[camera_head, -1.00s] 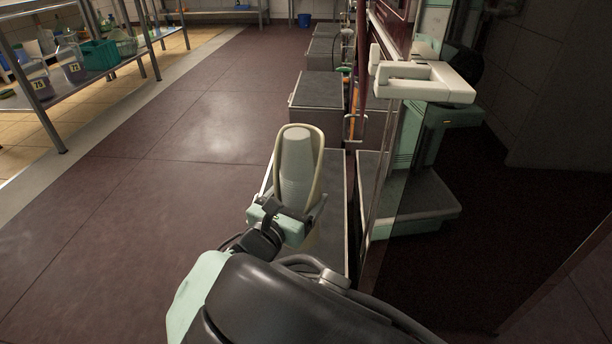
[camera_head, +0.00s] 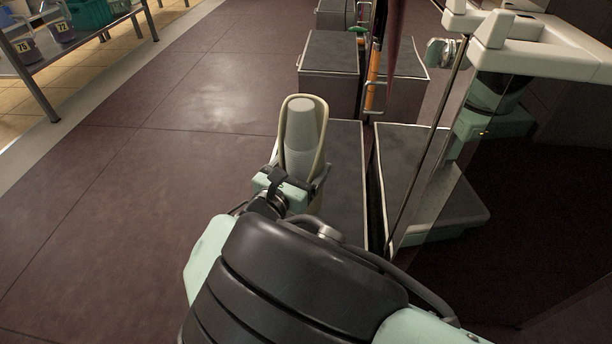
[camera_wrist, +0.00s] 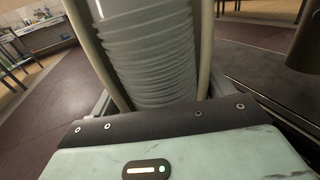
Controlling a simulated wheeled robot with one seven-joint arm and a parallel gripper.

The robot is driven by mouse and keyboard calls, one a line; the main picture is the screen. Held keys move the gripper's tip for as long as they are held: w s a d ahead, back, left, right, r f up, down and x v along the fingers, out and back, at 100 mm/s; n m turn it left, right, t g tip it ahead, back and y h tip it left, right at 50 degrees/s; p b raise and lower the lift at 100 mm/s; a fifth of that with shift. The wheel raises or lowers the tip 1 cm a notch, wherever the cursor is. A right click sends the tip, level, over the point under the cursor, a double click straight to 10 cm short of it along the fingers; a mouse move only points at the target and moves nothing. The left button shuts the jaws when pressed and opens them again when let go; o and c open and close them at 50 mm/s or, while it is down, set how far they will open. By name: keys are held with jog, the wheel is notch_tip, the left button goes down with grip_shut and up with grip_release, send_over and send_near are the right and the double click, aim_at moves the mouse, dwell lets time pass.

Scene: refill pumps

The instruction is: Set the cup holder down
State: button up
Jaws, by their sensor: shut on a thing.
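The cup holder (camera_head: 321,143) is a cream-coloured frame around a stack of pale grey cups (camera_head: 301,128). It stands roughly upright in my gripper (camera_head: 294,187), near the middle of the head view. In the wrist view the ribbed cup stack (camera_wrist: 152,50) fills the upper middle, with the cup holder's cream rails (camera_wrist: 206,50) on both sides. My gripper is shut on the cup holder. The fingertips and the holder's lower end are hidden by my gripper and arm. I cannot tell whether its base touches anything.
Low grey-topped boxes (camera_head: 330,52) stand in a row ahead, and another grey top (camera_head: 347,160) lies just right of the holder. A glass-panelled machine with a white handle (camera_head: 540,45) is at the right. A shelf rack (camera_head: 75,50) stands far left. Open floor (camera_head: 190,130) lies to the left.

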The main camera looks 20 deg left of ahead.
notch_tip(320, 180, down, 4)
jog(key=shift+f+b, duration=0.1)
jog(key=shift+b, duration=0.85)
jog(key=o, duration=1.5)
jog(key=s+p, duration=0.1)
jog(key=s, duration=0.3)
jog(key=s+a+p, duration=0.1)
jog(key=s+p, duration=0.1)
jog(key=s, duration=0.2)
jog(key=s+a+p, duration=0.1)
jog(key=s+p, duration=0.1)
jog(key=s, duration=0.2)
